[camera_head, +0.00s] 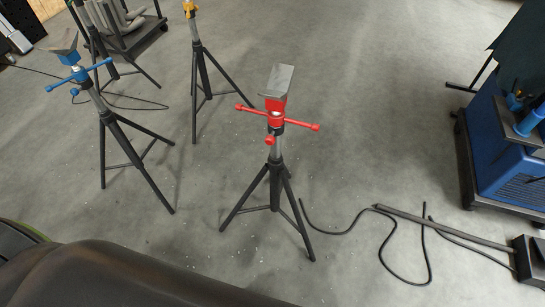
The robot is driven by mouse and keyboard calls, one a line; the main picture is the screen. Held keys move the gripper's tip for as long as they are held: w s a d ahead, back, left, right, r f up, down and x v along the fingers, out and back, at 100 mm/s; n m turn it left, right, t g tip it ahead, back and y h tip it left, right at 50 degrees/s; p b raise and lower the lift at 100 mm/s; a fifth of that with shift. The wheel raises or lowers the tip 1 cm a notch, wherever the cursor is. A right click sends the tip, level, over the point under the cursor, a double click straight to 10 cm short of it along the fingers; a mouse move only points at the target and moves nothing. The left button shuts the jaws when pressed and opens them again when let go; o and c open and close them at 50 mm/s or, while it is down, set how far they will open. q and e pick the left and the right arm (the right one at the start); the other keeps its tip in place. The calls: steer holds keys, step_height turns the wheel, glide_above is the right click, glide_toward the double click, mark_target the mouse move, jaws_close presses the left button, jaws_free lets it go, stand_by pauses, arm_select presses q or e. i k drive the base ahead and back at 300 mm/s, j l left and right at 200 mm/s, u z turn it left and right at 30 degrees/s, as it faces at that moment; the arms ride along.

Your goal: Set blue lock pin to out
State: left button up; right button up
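A blue-topped tripod stand (112,118) is at the left. It has a V-shaped head, a blue cross handle (79,74) and dark legs. A small blue knob (74,91) sits just below the handle on the stand's collar and may be the blue lock pin. It is too small to tell whether it is in or out. Neither of my grippers is in view, and nothing is touching the blue stand's top.
A red-topped stand (276,112) is in the middle, and a yellow-topped stand (199,55) is behind. Black cable (390,240) lies on the floor at right, near a blue machine (507,165). A cart (130,40) holds grey pipes. Floor between the stands is open.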

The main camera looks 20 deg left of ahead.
mark_target(74, 91)
steer(key=u, duration=1.75)
